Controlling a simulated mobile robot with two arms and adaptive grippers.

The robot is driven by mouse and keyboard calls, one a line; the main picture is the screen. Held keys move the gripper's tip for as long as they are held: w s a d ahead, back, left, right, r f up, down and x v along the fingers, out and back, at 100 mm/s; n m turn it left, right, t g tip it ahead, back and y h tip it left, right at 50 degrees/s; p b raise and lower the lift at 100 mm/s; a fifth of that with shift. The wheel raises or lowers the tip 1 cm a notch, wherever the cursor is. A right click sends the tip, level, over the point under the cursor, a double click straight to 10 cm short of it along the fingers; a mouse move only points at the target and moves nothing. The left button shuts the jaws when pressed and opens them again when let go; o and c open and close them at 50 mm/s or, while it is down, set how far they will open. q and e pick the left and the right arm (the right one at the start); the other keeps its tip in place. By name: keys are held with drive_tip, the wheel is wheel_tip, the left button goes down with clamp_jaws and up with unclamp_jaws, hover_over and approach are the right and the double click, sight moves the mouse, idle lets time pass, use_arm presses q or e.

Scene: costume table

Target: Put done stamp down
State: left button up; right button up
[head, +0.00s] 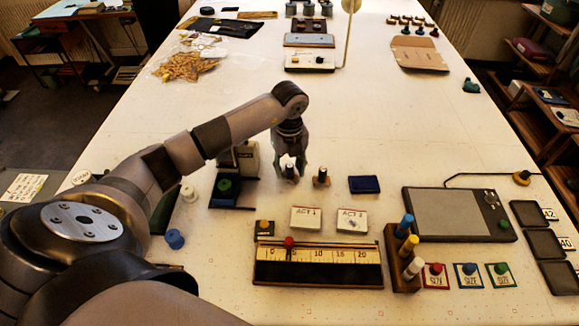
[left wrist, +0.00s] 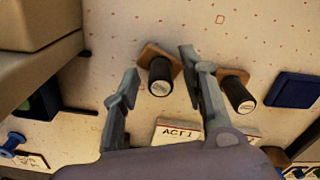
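Two dark-handled stamps with pale labelled tops stand on the table. The left stamp (left wrist: 160,78) has a small wooden base. The right stamp (head: 321,176) stands beside it and also shows in the left wrist view (left wrist: 238,93). The labels are too small to read, so I cannot tell which is the done stamp. My left gripper (head: 290,168) points down over the left stamp. In the left wrist view its fingers (left wrist: 160,98) are spread, with the left stamp between them and clear gaps on both sides. My right gripper is not in view.
A blue ink pad (head: 364,184) lies right of the stamps. Two ACT cards (head: 305,218) lie in front. A green-and-blue device (head: 236,172) stands close on the left. A ruler tray (head: 318,266) is nearer me. The table behind the stamps is clear.

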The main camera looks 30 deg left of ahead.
sight(290, 165)
use_arm(q)
drive_tip(key=shift+r, duration=0.1)
drive_tip(key=shift+r, duration=0.2)
wheel_tip(290, 165, up, 12)
drive_tip(key=b, duration=0.3)
drive_tip(key=shift+f, duration=0.15)
